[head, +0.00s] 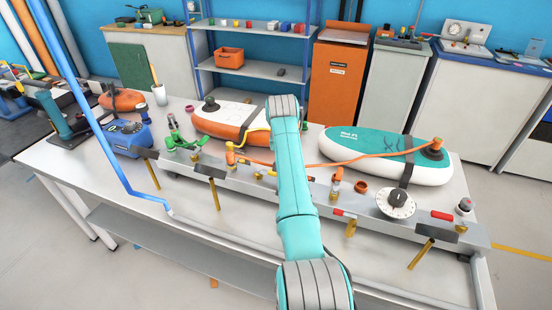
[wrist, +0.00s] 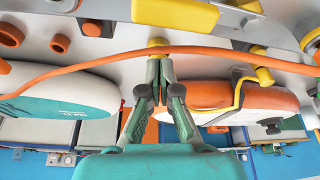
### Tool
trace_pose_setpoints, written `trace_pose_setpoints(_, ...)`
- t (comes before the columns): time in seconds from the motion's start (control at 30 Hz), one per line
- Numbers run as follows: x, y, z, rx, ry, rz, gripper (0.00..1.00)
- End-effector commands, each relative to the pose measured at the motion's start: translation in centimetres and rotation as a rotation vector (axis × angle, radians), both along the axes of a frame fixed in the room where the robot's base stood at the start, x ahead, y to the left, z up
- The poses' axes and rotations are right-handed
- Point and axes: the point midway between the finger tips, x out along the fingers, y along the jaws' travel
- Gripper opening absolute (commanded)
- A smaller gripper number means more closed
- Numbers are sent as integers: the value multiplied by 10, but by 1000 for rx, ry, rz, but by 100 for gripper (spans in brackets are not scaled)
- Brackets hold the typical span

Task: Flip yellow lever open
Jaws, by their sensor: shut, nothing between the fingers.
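A yellow lever (wrist: 175,12) shows as a broad bar at the top edge of the wrist view, lying along the grey rail (wrist: 120,42). Part of it is cut off by the frame. My gripper (wrist: 160,58) is shut and empty. Its fingertips are just below the lever in the picture, close to a small brass-yellow fitting (wrist: 158,42) and the orange hose (wrist: 200,52); I cannot tell whether they touch either. In the head view my arm hides the gripper and that stretch of the rail.
A teal-and-white board (head: 385,150) lies right of my arm and an orange-and-white board (head: 225,118) left of it. The hose crosses between them. Along the rail are red levers (head: 441,215) and a round dial (head: 396,204). The front tabletop (head: 110,185) has free room.

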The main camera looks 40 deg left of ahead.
Motion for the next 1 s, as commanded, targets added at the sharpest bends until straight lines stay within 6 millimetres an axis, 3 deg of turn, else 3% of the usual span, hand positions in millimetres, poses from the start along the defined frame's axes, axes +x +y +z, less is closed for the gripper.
trace_pose_setpoints(0.5, -26, -7, 81, 3, -5, 0, 0)
trace_pose_setpoints(0.7, -31, -8, 95, 2, -3, 0, 0)
trace_pose_setpoints(1.0, -31, -9, 96, 2, -3, 0, 0)
